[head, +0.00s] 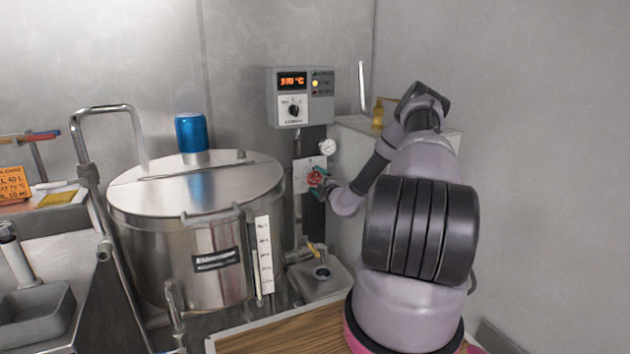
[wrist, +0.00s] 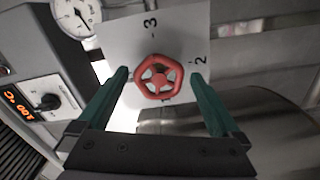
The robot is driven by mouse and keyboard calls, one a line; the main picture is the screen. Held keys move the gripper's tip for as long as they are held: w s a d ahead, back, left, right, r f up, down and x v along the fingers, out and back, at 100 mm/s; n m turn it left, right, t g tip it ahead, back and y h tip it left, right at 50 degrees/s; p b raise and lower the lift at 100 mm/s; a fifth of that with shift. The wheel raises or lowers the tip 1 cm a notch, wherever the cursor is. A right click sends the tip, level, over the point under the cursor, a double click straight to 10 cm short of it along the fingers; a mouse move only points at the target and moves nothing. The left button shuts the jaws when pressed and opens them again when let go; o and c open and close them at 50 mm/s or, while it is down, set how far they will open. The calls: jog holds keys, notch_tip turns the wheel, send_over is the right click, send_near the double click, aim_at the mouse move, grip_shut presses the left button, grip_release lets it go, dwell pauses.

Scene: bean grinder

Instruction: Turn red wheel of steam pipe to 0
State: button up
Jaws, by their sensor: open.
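The red wheel (wrist: 159,77) is a small round handwheel with spokes, in front of a white plate (wrist: 185,30) with the numbers 3 and 2 showing. My gripper (wrist: 160,82) is open, with its two green fingers on either side of the wheel and a gap on each side in the wrist view. I cannot tell how far the fingertips are from it in depth. In the head view the red wheel (head: 315,178) is partly covered by my gripper (head: 321,182), which reaches it from the right. No 0 mark is readable.
A round gauge (head: 327,147) is just above the wheel. A control box (head: 303,97) with an orange display hangs higher on the wall. A large steel kettle (head: 215,235) stands to the left. A yellow-handled valve (head: 314,250) and a small basin (head: 322,280) are below.

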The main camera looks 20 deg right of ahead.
jog(key=s, duration=0.9)
jog(key=shift+d, duration=0.2)
